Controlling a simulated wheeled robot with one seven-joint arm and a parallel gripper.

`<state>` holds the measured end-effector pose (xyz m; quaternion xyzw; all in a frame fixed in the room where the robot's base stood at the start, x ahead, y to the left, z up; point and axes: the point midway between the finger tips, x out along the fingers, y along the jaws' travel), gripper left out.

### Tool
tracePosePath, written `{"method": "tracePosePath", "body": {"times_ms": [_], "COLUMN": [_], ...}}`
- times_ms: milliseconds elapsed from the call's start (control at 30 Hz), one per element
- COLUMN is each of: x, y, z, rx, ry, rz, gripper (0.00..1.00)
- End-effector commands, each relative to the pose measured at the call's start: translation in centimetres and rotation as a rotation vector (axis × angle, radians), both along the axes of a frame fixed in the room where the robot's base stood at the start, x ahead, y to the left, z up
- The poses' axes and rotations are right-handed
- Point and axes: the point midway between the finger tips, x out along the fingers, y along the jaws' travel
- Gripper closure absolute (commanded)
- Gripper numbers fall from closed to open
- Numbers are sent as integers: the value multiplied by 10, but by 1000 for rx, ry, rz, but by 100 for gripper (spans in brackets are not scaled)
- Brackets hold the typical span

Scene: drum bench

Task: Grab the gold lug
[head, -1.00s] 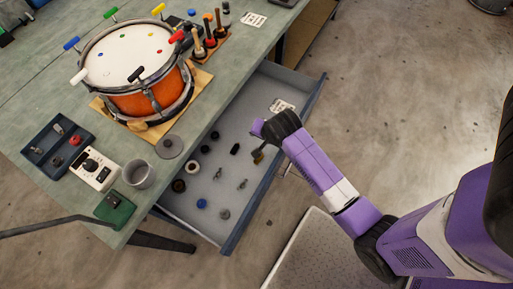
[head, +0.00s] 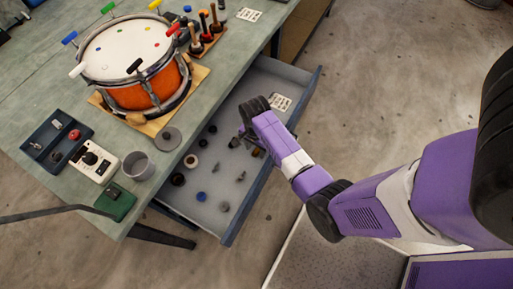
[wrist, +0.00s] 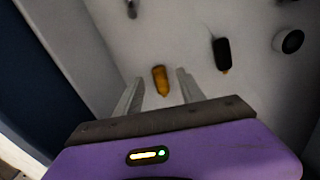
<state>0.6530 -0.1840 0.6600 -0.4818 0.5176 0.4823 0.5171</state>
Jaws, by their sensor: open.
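The gold lug (wrist: 161,80) lies on the drawer floor and shows in the wrist view just beyond the fingertips, roughly in line with the gap between them. In the head view a small brownish-gold piece (head: 256,152) shows beside my gripper, partly hidden by the arm. My gripper (wrist: 157,86) is open and empty, with one finger to each side of the lug's line. In the head view my gripper (head: 238,138) is over the open drawer, mostly hidden behind my wrist. I cannot tell its exact height above the floor.
The open drawer (head: 217,213) holds several small parts; a black lug (wrist: 222,53) and a round piece (wrist: 289,40) lie right of the gold lug. The drawer's dark wall (wrist: 45,75) is close on the left in the wrist view. The drum (head: 140,85) stands on the bench.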

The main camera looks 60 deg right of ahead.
Motion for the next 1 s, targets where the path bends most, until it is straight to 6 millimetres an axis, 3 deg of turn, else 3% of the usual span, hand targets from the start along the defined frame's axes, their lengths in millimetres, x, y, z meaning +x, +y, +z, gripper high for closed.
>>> {"method": "tracePosePath", "body": {"times_ms": [100, 367, 600, 1000], "x": [0, 0, 0, 0], "y": [0, 0, 0, 0], "z": [-10, -11, -11, -8], "rx": [0, -1, 0, -1], "ry": [0, -1, -1, -2], "rz": [1, 1, 0, 0], "gripper": [54, 56, 100, 100]}}
